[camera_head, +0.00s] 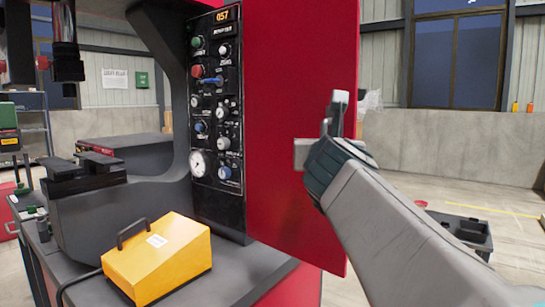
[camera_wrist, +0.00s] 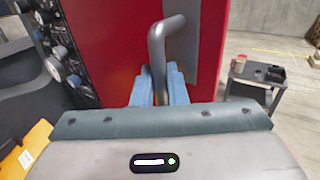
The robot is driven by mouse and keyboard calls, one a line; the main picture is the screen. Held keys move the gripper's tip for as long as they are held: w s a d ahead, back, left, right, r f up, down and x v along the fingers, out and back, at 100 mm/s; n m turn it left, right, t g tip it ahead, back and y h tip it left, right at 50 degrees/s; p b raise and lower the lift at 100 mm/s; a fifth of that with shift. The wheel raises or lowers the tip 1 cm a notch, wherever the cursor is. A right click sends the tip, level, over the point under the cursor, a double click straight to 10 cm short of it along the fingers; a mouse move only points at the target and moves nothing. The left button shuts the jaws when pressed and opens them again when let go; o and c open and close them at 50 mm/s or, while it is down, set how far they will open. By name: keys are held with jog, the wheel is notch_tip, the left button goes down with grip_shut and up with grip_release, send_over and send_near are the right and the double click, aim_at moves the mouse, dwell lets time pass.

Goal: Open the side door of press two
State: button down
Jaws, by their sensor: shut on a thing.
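The red side door (camera_head: 300,110) of the press is the tall flat panel right of the black control panel in the head view. It also fills the middle of the wrist view (camera_wrist: 105,35). A grey bent bar handle (camera_wrist: 158,45) stands out from the door. My gripper (camera_wrist: 160,88) is shut on the handle, with a blue finger on each side of it. In the head view my gripper (camera_head: 331,130) is at the door's right part, and my wrist hides some of the grip. I cannot tell whether the door stands ajar.
The black control panel (camera_head: 217,110) has knobs and a gauge. A yellow pedal box (camera_head: 157,258) sits on the press table at front left. A dark cart (camera_head: 460,232) with small items stands at right, also in the wrist view (camera_wrist: 252,92). Open floor surrounds the cart.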

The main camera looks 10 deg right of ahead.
jog(key=shift+a+r, duration=0.2)
jog(key=shift+a, duration=0.25)
jog(key=c, duration=1.7)
grip_release()
jog(key=shift+o, duration=0.8)
jog(key=shift+a+f, duration=0.1)
jog(key=shift+a, duration=0.05)
jog(key=shift+d, duration=0.3)
